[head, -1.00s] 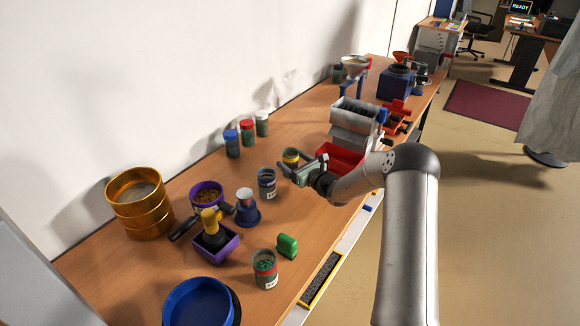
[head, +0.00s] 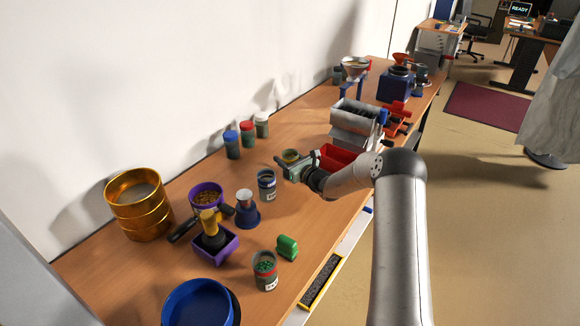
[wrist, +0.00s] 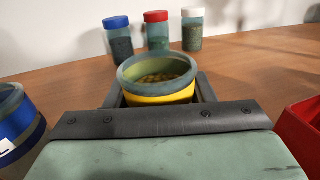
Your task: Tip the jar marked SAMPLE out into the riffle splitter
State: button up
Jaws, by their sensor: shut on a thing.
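A small open jar with a yellow band (head: 290,155) stands upright on the bench, with yellowish grains inside. In the wrist view, the yellow-banded jar (wrist: 160,92) sits between the two fingers of my gripper (wrist: 158,90). My gripper is shut on this jar; in the head view my gripper (head: 287,160) partly hides it. No SAMPLE marking is readable on any jar. The riffle splitter (head: 354,118) is the grey metal hopper to the right and behind, with a red tray (head: 333,154) in front of it.
A blue-banded jar (head: 266,184) stands close left of my gripper. Three capped jars (head: 247,134) stand near the wall. A green-filled jar (head: 265,268), a green block (head: 287,246), a purple tray (head: 215,245) and brass sieves (head: 139,205) are at the near left.

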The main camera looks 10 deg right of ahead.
jog(key=c, duration=0.5)
notch_tip(320, 180, up, 5)
jog(key=shift+r+p, duration=0.1)
jog(key=shift+p, duration=0.85)
jog(key=shift+c, duration=0.2)
jog(key=o, duration=0.6)
jog(key=c, duration=0.4)
jog(key=s+r+m+h, duration=0.1)
jog(key=s, duration=0.7)
jog(key=s+r+t+h, duration=0.1)
jog(key=s, duration=0.7)
jog(key=s+r+m+h, duration=0.1)
jog(key=s+r, duration=0.1)
jog(key=s, duration=0.7)
jog(key=shift+d+m+t+h, duration=0.3)
jog(key=shift+d+h, duration=0.1)
jog(key=shift+w, duration=0.1)
